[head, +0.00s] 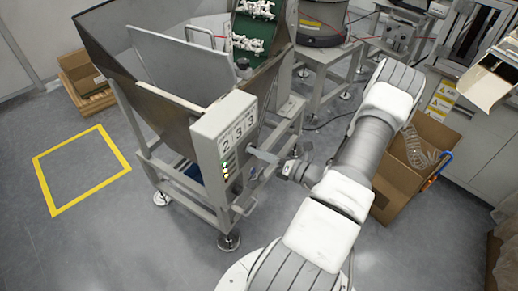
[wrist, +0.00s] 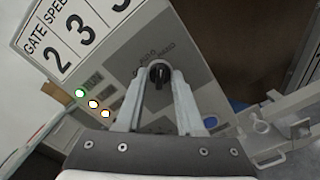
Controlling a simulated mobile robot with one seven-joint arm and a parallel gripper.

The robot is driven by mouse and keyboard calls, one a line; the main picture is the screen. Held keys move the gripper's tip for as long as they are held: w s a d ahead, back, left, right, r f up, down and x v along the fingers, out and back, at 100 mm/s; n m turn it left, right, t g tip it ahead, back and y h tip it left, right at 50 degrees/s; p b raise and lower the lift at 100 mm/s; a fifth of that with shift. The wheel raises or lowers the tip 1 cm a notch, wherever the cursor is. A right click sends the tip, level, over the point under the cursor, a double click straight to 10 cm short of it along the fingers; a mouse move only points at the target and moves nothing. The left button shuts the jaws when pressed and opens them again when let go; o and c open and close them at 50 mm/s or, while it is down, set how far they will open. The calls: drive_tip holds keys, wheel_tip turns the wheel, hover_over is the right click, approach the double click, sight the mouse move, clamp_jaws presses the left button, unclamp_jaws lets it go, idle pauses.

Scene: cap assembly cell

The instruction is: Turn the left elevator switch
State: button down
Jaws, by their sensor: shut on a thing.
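A grey control box (head: 225,122) with the large digits 2, 3, 3 is fixed to the hopper machine's frame in the head view. In the wrist view, a black rotary switch (wrist: 159,72) sits on the box's grey face, with small lettering around it that is hard to read. My gripper (wrist: 159,80) is shut on this switch, one pale finger on each side of the knob. In the head view my gripper (head: 256,153) reaches the box from the right, and the switch itself is hidden there.
A metal hopper (head: 185,65) and a green elevator belt (head: 250,35) with white parts rise behind the box. A cardboard box (head: 400,190) stands right of my arm. Floor inside the yellow square (head: 82,170) is clear.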

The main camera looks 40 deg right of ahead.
drive_tip(key=shift+m, duration=0.4)
drive_tip(key=c, duration=0.5)
unclamp_jaws()
drive_tip(key=v, duration=1.7)
drive_tip(key=shift+s, duration=0.25)
